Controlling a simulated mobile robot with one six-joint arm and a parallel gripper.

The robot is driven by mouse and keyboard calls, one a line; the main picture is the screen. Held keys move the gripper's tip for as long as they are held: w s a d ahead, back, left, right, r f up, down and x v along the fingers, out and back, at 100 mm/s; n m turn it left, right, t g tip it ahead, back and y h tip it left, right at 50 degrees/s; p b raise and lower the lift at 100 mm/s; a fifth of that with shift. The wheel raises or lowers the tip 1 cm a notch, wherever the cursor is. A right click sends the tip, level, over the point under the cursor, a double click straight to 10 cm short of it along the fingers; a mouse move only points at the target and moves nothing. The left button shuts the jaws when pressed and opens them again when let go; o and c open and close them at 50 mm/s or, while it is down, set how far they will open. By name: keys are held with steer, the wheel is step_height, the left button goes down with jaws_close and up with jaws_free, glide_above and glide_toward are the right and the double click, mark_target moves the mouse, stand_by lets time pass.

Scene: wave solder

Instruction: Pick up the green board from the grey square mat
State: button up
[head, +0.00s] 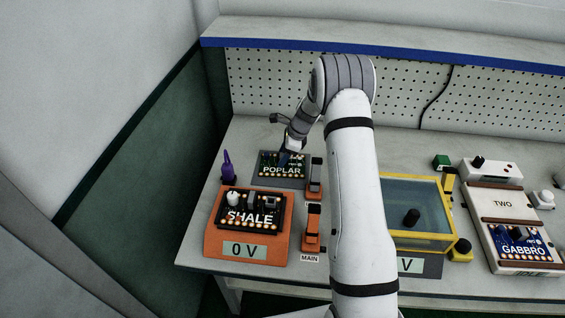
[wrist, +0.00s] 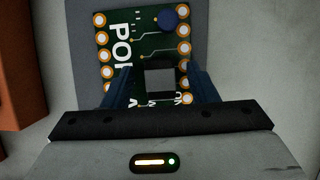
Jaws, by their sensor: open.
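The green board (head: 270,163), lettered POPLAR, lies on the grey square mat (head: 262,182) at the left back of the bench. In the wrist view the green board (wrist: 148,45) fills the upper middle, with ringed holes along both edges and a round blue part. My gripper (head: 287,156) is over the board. In the wrist view its two dark blue fingers (wrist: 157,82) are apart, with a square black-and-grey part of the board between them. Nothing shows as gripped. The fingers and palm hide the board's lower part, and I cannot tell whether the fingers touch it.
In front stands an orange fixture (head: 240,257) with a board lettered SHALE (head: 262,220) and a 0 V display. A purple bottle (head: 227,168) stands left of the mat, orange clamps (head: 313,230) right. A yellow-framed tank (head: 425,245) lies beyond my arm. A pegboard (head: 270,85) is behind.

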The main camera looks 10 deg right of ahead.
steer(key=shift+c, duration=0.2)
jaws_close()
steer(key=shift+r, duration=0.2)
